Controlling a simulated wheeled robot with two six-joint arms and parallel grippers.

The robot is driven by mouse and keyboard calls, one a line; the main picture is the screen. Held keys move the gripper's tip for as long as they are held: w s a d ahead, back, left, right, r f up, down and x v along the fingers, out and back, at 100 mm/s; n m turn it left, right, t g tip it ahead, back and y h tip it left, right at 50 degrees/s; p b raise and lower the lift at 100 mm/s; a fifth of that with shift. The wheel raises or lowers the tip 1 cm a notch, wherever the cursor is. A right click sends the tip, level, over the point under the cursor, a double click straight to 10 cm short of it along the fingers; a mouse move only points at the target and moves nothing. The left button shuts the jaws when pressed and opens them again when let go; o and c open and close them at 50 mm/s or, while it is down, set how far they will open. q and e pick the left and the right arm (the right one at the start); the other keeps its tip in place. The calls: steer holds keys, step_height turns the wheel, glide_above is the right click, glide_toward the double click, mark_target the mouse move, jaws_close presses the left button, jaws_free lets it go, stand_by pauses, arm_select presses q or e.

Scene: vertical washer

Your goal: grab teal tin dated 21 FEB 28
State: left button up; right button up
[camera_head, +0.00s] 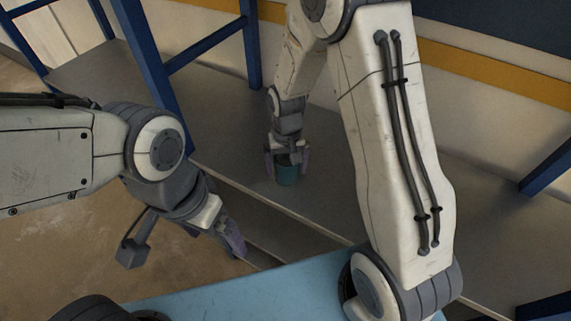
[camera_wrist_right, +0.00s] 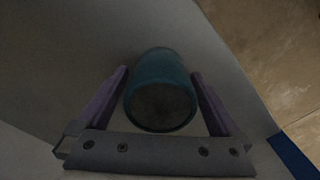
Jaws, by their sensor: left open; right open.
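A teal tin (camera_head: 287,174) stands on the grey shelf, near its front edge. My right gripper (camera_head: 287,168) reaches down over it. In the right wrist view the tin (camera_wrist_right: 161,75) lies between the two purple fingers of the right gripper (camera_wrist_right: 160,88), which are open with a small gap on each side. The tin's dark round end faces the camera. No date or label can be read on it. My left gripper (camera_head: 236,240) is open and empty, low at the left, in front of the shelf edge and away from the tin.
The grey shelf (camera_head: 235,125) has blue uprights (camera_head: 150,70) at its left and a blue post (camera_head: 548,170) at the right. A wall with a yellow stripe (camera_head: 480,62) stands behind. Brown floor (camera_head: 60,250) shows at the left. My right arm hides part of the shelf.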

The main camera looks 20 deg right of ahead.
steer(key=shift+f, duration=0.25)
steer(key=c, duration=1.3)
steer(key=shift+c, duration=0.7)
steer(key=shift+r, duration=0.15)
